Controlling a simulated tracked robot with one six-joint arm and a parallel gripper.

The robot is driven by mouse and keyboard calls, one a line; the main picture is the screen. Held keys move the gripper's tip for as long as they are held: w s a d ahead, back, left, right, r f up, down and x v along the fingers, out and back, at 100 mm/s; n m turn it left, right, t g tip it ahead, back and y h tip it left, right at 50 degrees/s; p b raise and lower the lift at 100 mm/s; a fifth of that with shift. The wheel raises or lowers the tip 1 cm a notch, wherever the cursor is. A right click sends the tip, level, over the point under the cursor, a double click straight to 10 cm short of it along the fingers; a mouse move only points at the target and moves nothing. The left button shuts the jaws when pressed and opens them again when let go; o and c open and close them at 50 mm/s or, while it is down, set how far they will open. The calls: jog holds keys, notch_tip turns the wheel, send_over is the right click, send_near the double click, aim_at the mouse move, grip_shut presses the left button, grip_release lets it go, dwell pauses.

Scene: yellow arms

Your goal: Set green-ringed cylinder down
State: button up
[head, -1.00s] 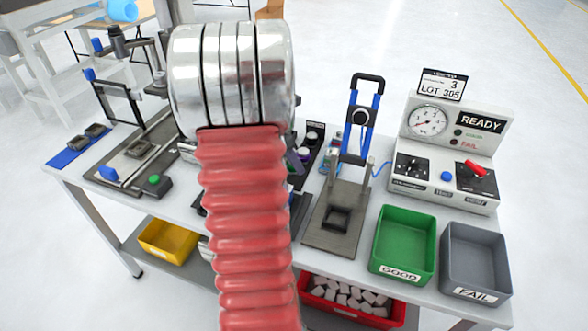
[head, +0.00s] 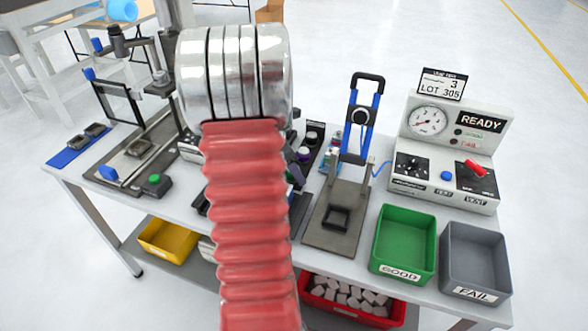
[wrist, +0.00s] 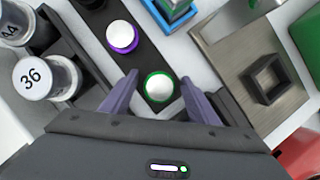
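The green-ringed cylinder (wrist: 159,89), with a pale round top, stands on or in a dark strip-shaped holder (wrist: 143,58) in the wrist view. My gripper (wrist: 158,77) has its two purple fingers spread on either side of it, with a gap showing on each side. Nothing is seen clamped. A purple-ringed cylinder (wrist: 122,37) stands in the same holder, up and left of the green one. In the head view my red ribbed arm hides the green-ringed cylinder and most of the gripper.
Cylinders marked 36 (wrist: 47,77) and 44 stand left in the wrist view. A plate with a square socket (head: 336,218) is right of the holder. Green GOOD (head: 402,243) and grey FAIL (head: 474,262) bins and a gauge box (head: 445,155) are farther right.

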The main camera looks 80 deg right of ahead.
jog(key=v, duration=1.2)
jog(key=shift+r, duration=0.1)
dwell(0.4)
dwell(0.4)
jog(key=w+a+r+m+t, duration=0.25)
jog(key=w+a, duration=0.55)
jog(key=a, duration=0.4)
jog(key=w+a+r+m+t, duration=0.15)
jog(key=w+a+r, duration=0.25)
jog(key=w+a, duration=0.55)
jog(key=s+a+m+t+y, duration=0.1)
jog(key=a+m+t, duration=0.1)
jog(key=a, duration=1.2)
jog(key=s+a+m+t+y, duration=0.1)
jog(key=s+a+m+t, duration=0.1)
jog(key=a, duration=1.3)
jog(key=shift+s+t+y, duration=0.3)
jog(key=shift+t+y, duration=0.1)
jog(key=shift+t, duration=0.1)
